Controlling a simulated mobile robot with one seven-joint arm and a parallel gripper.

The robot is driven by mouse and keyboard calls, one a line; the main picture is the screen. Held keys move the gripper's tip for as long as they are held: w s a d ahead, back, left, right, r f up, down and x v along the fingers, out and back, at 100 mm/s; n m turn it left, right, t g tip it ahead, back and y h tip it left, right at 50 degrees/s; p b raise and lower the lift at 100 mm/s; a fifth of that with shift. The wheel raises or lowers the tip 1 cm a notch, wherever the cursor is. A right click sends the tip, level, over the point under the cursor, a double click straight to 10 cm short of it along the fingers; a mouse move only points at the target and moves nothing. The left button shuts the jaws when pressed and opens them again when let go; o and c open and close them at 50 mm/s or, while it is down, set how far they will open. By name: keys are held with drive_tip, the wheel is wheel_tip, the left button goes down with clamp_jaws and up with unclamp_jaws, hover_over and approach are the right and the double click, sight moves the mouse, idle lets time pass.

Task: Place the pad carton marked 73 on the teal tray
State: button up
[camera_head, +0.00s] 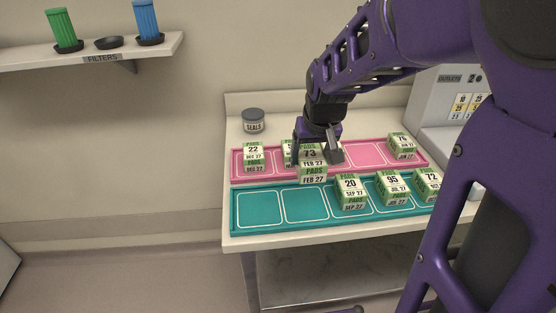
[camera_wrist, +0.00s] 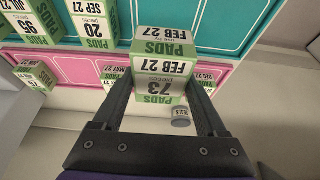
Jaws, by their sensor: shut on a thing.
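The pad carton marked 73 (camera_head: 312,168) is white and green, dated FEB 27. My gripper (camera_head: 318,148) is shut on it, and it also shows between the two fingers in the wrist view (camera_wrist: 163,78). In the head view the carton appears over the pink tray (camera_head: 365,155), near its front edge; I cannot tell whether it is clear of the tray. The teal tray (camera_head: 281,208) lies in front of the pink one. Its two left compartments are bare; cartons marked 20 (camera_head: 351,187), 95 (camera_head: 392,183) and 72 (camera_head: 427,180) stand toward its right.
On the pink tray stand carton 22 (camera_head: 253,152), one marked 75 or similar (camera_head: 402,142), and one partly hidden behind my gripper. A SEALS jar (camera_head: 253,121) stands behind. A grey cabinet (camera_head: 440,100) is at the right. A FILTERS shelf (camera_head: 90,53) hangs at upper left.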

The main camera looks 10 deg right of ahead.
drive_tip(key=shift+s+a, duration=0.25)
drive_tip(key=shift+a, duration=0.05)
drive_tip(key=shift+f+b, duration=0.35)
drive_tip(key=shift+f, duration=0.1)
wheel_tip(320, 180, down, 9)
drive_tip(key=b, duration=0.6)
drive_tip(key=shift+b, duration=0.4)
drive_tip(key=shift+f, duration=0.2)
drive_tip(key=o, duration=1.5)
drive_tip(key=shift+r, duration=0.1)
